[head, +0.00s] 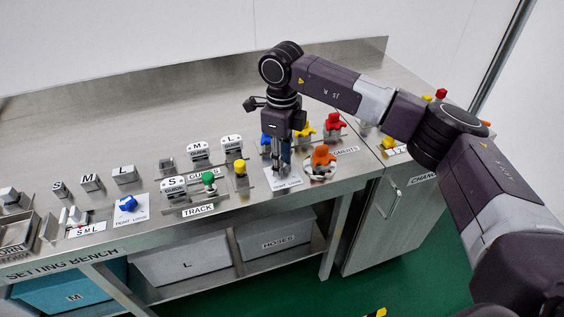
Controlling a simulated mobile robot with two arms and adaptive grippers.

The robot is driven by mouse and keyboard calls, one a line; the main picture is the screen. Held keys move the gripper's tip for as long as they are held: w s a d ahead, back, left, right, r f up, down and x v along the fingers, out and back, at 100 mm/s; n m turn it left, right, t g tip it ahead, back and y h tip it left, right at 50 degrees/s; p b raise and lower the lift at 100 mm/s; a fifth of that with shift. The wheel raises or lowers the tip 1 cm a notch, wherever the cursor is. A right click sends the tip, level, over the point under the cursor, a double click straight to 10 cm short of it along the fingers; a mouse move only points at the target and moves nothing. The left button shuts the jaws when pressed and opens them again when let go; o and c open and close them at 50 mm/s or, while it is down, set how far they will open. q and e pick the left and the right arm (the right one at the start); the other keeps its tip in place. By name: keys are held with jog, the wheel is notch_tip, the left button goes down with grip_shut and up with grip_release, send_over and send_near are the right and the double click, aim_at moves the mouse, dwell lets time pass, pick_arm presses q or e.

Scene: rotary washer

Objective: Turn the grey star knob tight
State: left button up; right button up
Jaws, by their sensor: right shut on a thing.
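My right gripper (279,168) reaches straight down over a white printed card (285,185) on the bench, right of the middle of the head view. Its fingers are closed together low over the card, shut on the grey star knob. The knob is almost wholly hidden by the fingers, so its turn angle cannot be read. My left gripper is not in view.
An orange knob (322,157) stands close right of my gripper, with red (334,122) and yellow (304,130) ones behind. A yellow-topped post (241,168) and a green knob (209,179) stand left. The bench's back is clear.

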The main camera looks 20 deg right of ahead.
dwell(0.3)
jog(key=o, duration=1.2)
jog(key=shift+c, duration=0.2)
notch_tip(320, 180, up, 12)
jog(key=shift+s, duration=0.1)
